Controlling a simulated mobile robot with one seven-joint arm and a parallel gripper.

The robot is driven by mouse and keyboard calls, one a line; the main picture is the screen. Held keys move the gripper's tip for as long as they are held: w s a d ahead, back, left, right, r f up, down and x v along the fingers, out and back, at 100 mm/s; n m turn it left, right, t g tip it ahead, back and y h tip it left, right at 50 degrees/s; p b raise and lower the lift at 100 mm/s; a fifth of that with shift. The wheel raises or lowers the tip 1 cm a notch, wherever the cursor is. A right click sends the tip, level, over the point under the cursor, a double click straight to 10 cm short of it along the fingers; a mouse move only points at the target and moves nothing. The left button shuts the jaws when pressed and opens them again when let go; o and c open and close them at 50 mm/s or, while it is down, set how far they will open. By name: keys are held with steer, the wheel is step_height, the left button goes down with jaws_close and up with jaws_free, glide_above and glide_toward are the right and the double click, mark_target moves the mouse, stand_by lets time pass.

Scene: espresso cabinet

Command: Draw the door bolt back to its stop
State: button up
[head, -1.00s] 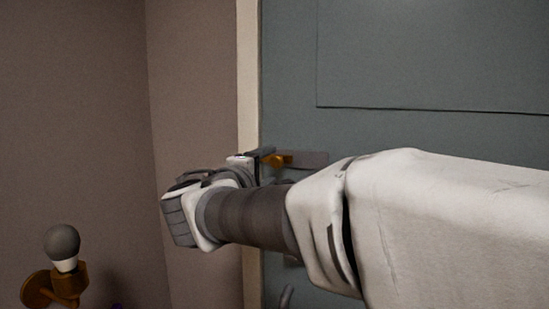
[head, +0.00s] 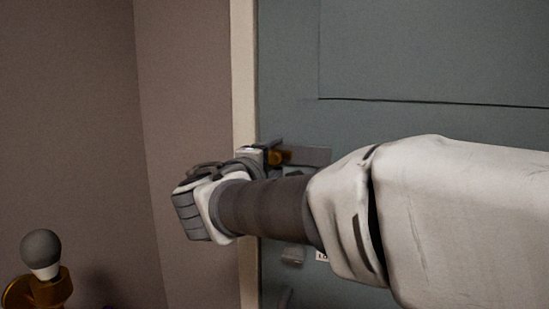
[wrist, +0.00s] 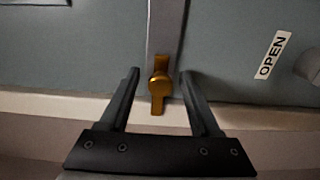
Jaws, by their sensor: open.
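The door bolt is brass, with a round knob (wrist: 159,85), on a grey backing plate (wrist: 165,28) fixed to the blue-grey door (head: 420,55). In the wrist view its lower end reaches over the pale door frame. In the head view the brass bolt (head: 283,157) shows just past my gripper (head: 268,152), and its plate runs to the right. My gripper is open in the wrist view (wrist: 160,88), with one finger on each side of the brass knob. A gap shows between each finger and the knob. My arm hides part of the door below the bolt.
An "OPEN" label (wrist: 272,54) and a rounded grey fitting (wrist: 309,66) are on the door. The pale door frame (head: 245,75) borders a brown wall (head: 70,110). A brass wall lamp with a bulb (head: 41,252) is at lower left.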

jaws_close()
stand_by(1.3)
